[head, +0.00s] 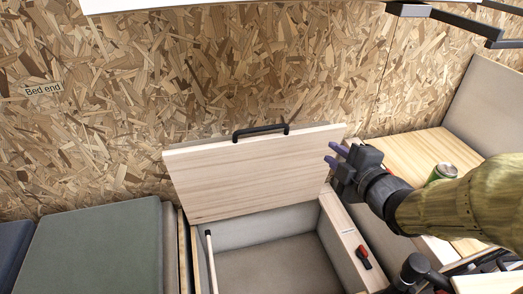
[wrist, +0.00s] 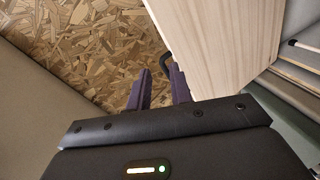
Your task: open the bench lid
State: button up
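The bench lid (head: 250,175) is a pale wooden panel, raised and tilted up near the chipboard wall. Its black bar handle (head: 260,132) is at the top edge. The bench box (head: 270,262) below is uncovered, with grey lining. My gripper (head: 333,155) is beside the lid's upper right edge, fingers pointing left. In the wrist view the two purple fingers (wrist: 159,90) are apart with nothing between them. The lid (wrist: 220,45) fills the upper right there, and part of the handle (wrist: 165,63) shows just past the fingertips. Contact with the lid is unclear.
A pale rod (head: 211,262) stands at the box's left side. A red and black latch-like part (head: 363,257) is on the right rim. A green can (head: 441,173) stands on the wooden top at right. A green cushion (head: 95,250) lies left. A dark bar (head: 450,18) hangs upper right.

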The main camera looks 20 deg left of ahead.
aim_at(262, 129)
jog(key=s+a+n+g+y+b, duration=0.2)
jog(key=s+a+n+y+b, duration=0.1)
jog(key=a+n+y, duration=0.2)
jog(key=shift+s+f+n, duration=0.3)
jog(key=shift+f+n, duration=0.15)
jog(key=shift+n, duration=0.35)
jog(key=shift+w+a+r+p, duration=0.1)
jog(key=shift+p, duration=0.25)
jog(key=p+x, duration=0.2)
jog(key=p, duration=0.3)
jog(key=shift+r+p, duration=0.1)
jog(key=shift+p, duration=0.25)
jog(key=p, duration=0.5)
jog(key=shift+w+a+p, duration=0.2)
jog(key=shift+a+p, duration=0.1)
jog(key=shift+p, duration=0.05)
jog(key=p+x, duration=0.1)
jog(key=x, duration=0.6)
jog(key=p+x, duration=0.2)
jog(key=x, duration=0.5)
jog(key=shift+w+a+f, duration=0.15)
jog(key=shift+f, duration=0.1)
